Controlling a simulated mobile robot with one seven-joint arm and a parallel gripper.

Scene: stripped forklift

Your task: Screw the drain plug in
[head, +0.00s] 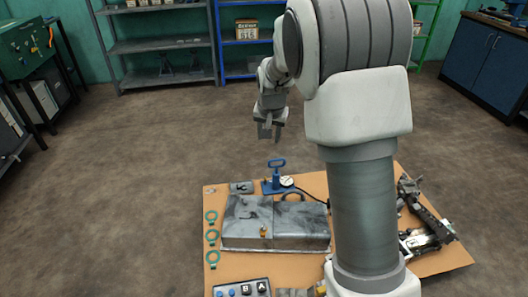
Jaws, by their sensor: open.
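A small brass-coloured fitting (263,231) sits at the front of the grey metal housing (300,222). It may be the drain plug, but it is too small to tell, and I cannot tell whether it is threaded in. My gripper (270,136) points down, open and empty, above and beyond the housing, clear of everything on the brown board. No thread or hole can be made out. My arm hides part of the board to the right of the housing.
The brown board (213,190) lies on the floor. A blue hand pump (277,176) stands behind the housing. Green rings (212,237) line its left, a button box (241,290) is in front, and dark linkage parts (428,220) lie right. Open floor surrounds the board; shelves stand behind.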

